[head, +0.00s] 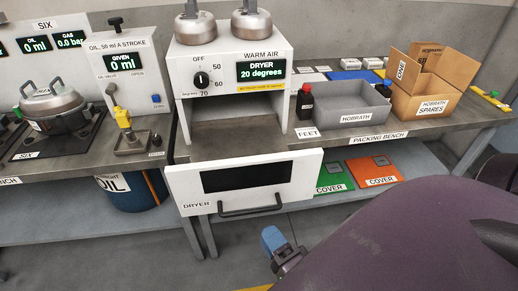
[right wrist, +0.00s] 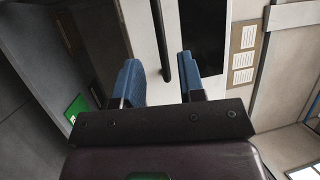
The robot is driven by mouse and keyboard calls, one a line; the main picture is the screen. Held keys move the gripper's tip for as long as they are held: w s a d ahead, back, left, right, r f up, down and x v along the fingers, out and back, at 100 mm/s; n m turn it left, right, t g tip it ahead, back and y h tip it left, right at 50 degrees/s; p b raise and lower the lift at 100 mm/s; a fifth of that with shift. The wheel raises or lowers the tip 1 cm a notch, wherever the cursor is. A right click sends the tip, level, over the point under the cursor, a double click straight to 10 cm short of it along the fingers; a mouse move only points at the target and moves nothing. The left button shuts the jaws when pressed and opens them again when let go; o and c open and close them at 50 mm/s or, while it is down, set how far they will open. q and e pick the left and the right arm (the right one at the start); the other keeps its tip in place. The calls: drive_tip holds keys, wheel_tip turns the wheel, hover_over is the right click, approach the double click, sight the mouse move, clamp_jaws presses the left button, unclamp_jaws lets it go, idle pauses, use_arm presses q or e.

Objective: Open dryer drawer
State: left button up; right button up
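The dryer (head: 230,60) is a white unit on the bench with an open cavity under its panel. Its white front (head: 185,190), marked DRYER, has a dark window and stands forward of and below that cavity. A dark bar handle (head: 250,210) runs along its lower edge. My right gripper (head: 273,241), with blue fingertips, is just below and right of the handle. In the right wrist view my right gripper (right wrist: 158,62) has its fingers apart, and the handle (right wrist: 160,35) shows between and beyond them; contact does not show. My left gripper is out of view.
The packing bench (head: 425,128) at right holds a grey tray (head: 350,115) and a cardboard spares box (head: 425,100). Green (head: 333,178) and orange (head: 375,170) covers lie on the shelf below. A blue oil drum (head: 140,190) stands under the bench left of the dryer.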

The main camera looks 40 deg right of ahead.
drive_tip(key=shift+v, duration=1.6)
